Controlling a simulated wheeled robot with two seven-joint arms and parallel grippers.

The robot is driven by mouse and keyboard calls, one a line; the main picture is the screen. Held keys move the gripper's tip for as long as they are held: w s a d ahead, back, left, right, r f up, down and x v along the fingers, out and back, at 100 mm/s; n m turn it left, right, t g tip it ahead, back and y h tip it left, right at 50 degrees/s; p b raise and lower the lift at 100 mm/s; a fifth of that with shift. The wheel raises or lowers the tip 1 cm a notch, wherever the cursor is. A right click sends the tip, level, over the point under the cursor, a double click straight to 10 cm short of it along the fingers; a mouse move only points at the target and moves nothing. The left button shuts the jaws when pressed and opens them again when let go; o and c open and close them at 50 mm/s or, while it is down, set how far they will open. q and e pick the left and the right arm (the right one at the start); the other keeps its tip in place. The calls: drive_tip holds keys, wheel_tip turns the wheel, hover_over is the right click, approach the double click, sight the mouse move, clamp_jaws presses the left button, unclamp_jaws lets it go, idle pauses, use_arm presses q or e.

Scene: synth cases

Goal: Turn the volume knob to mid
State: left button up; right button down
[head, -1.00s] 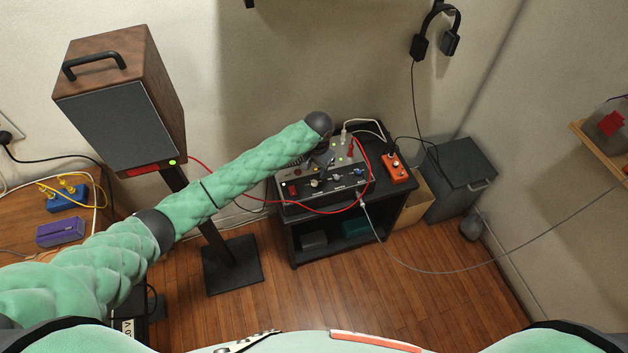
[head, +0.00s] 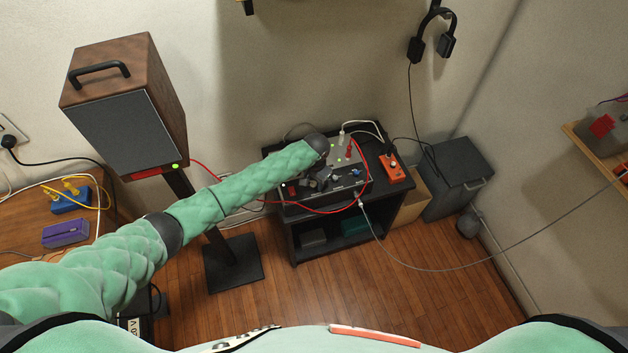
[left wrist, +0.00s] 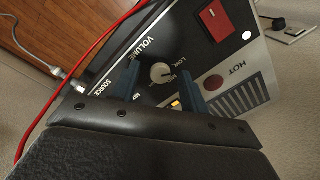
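The volume knob (left wrist: 160,72) is a small round pale knob on a dark panel of the amplifier box (left wrist: 181,38) in the left wrist view. The words VOLUME, LOW and MID are printed near it; I cannot surely tell where its pointer stands. My left gripper (left wrist: 172,76) is open, with one blue finger on each side of the knob and gaps showing. In the head view my left gripper (head: 322,181) is over the front of the amplifier box (head: 349,174) and hides part of its controls. My right gripper is not in view.
A red switch (left wrist: 217,24) and a panel marked HOT lie close to the knob. A red cable (left wrist: 84,55) runs past the box. An orange pedal (head: 391,168) stands right of it on the black stand (head: 408,196).

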use_arm(q)
clamp_jaws()
